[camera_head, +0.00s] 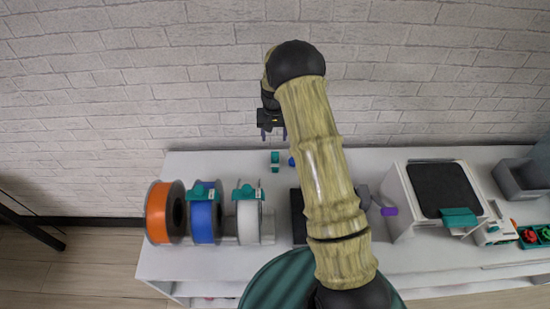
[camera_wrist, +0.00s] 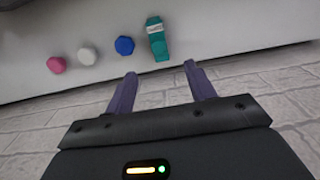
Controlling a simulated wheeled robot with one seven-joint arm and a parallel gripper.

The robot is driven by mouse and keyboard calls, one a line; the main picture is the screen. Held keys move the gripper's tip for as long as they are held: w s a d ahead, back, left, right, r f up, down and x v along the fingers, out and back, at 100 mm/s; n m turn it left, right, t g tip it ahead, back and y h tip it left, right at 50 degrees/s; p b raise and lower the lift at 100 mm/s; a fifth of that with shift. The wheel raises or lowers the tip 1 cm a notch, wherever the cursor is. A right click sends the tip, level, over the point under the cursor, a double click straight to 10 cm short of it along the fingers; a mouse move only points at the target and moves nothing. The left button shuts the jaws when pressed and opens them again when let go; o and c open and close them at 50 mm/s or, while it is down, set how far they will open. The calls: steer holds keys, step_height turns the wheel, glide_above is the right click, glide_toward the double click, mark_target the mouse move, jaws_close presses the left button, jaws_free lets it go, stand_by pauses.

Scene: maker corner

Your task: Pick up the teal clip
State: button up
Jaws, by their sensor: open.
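A teal clip (camera_wrist: 157,45) with a white label lies on the white tabletop, near its wall-side edge. It shows in the head view (camera_head: 275,161) as a small teal piece to the right of the spools. My gripper (camera_wrist: 161,72) is open and empty. Its two purple fingers point toward the clip, which lies beyond the fingertips, roughly in line with the gap between them. In the head view my gripper (camera_head: 273,134) hangs close to the brick wall, on the wall side of the clip. Two similar teal clips sit on the blue spool (camera_head: 204,215) and the white spool (camera_head: 248,216).
A blue piece (camera_wrist: 124,45) lies close beside the clip, with a white piece (camera_wrist: 88,56) and a pink piece (camera_wrist: 56,65) farther left. An orange spool (camera_head: 164,212) stands at the table's left. A printer-like machine (camera_head: 443,190) stands right. The brick wall (camera_head: 150,90) is close behind.

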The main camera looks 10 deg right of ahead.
mark_target(275, 155)
step_height(275, 155, down, 8)
steer(key=shift+r+p, duration=0.25)
steer(key=shift+p, duration=0.7)
steer(key=shift+f, duration=0.1)
steer(key=shift+f+p, duration=0.3)
steer(key=shift+p, duration=0.2)
steer(key=shift+d+f+p, duration=0.1)
steer(key=shift+f+p, duration=0.8)
steer(key=shift+f, duration=1.3)
steer(key=c, duration=1)
steer(key=shift+c, duration=0.2)
steer(key=shift+r, duration=0.1)
